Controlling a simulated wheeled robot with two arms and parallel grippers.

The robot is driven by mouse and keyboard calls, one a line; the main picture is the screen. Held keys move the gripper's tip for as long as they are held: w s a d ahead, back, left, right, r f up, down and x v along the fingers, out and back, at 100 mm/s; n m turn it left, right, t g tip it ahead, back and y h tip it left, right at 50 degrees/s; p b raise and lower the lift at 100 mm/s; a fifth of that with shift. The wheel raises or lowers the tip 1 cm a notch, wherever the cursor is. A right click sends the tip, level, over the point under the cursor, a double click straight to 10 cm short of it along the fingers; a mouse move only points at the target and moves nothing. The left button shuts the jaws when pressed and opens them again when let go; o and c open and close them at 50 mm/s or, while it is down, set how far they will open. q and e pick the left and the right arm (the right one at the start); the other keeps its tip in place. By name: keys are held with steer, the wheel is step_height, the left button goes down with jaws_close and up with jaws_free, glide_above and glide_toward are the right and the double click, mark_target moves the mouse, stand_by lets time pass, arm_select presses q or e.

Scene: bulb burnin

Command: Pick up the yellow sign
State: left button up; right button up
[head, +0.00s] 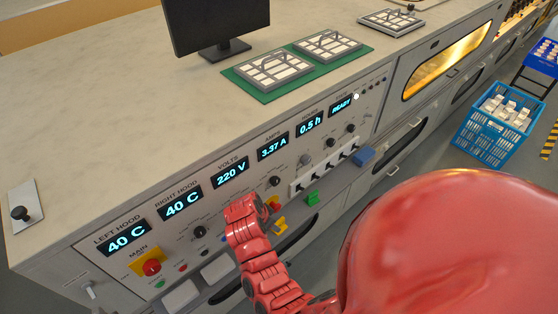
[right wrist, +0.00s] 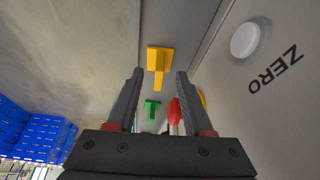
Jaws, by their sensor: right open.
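The yellow sign (right wrist: 160,60) is a T-shaped yellow piece in the right wrist view, just ahead of my right gripper and between the lines of its two fingers. My right gripper (right wrist: 160,74) is open, with no contact visible. In the head view a small yellow piece (head: 281,225), likely the same sign, sits on the ledge below the control panel, just right of my red right arm (head: 262,265). The right fingers are hidden there. My left gripper is not in view.
A green piece (head: 312,198) and a blue piece (head: 364,157) sit farther along the ledge. The control panel (head: 205,218) with knobs and displays rises behind. A blue crate (head: 487,128) of white boxes stands at right.

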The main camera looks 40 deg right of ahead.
mark_target(279, 225)
steer(key=shift+p+x, duration=0.75)
steer(key=shift+x, duration=1.65)
steer(key=shift+a, duration=0.1)
jaws_close()
